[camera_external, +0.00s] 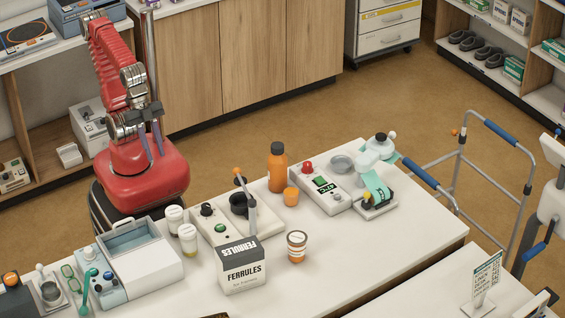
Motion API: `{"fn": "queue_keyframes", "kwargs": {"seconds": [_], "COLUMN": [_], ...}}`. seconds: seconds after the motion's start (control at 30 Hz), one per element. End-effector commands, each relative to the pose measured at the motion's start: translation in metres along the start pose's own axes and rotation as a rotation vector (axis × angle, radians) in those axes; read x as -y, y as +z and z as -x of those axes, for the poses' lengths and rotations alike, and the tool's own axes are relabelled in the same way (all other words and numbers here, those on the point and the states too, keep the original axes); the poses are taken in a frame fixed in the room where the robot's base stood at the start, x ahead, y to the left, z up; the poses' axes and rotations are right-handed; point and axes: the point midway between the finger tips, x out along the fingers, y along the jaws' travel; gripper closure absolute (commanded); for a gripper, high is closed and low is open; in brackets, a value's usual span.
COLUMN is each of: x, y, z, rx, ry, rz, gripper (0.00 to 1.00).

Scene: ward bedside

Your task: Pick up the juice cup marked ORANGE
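A small cup with orange-brown and white bands (297,246) stands upright on the white table, right of the FERRULES box. Its lettering is too small to read, so I cannot tell whether it says ORANGE. Two white lidded cups, one at the back (174,219) and one in front (188,239), stand left of the box; their labels are also unreadable. My gripper (155,154) hangs above my red base, behind the table's far edge and well apart from all cups. Its two slim fingers point down with a gap between them, and it holds nothing.
The FERRULES box (242,266) stands between the white cups and the banded cup. Behind are a lever device (262,222), an orange bottle (277,168) and a small orange cup (291,196). The table right of the banded cup is clear.

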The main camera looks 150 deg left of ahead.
Motion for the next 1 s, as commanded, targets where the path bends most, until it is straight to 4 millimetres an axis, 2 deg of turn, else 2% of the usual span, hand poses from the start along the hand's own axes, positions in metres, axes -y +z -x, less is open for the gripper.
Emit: {"fn": "queue_keyframes", "kwargs": {"seconds": [0.07,0.57,0.83,1.0], "x": [0.000,0.000,0.000,0.000], "y": [0.000,0.000,-0.001,-0.009], "z": [0.000,0.000,0.001,0.014], "rx": [0.000,0.000,0.000,-0.003], "ry": [0.000,0.000,0.000,0.000], "rz": [0.000,0.000,0.000,0.000], "gripper": [0.68,0.33,0.32,0.32]}}
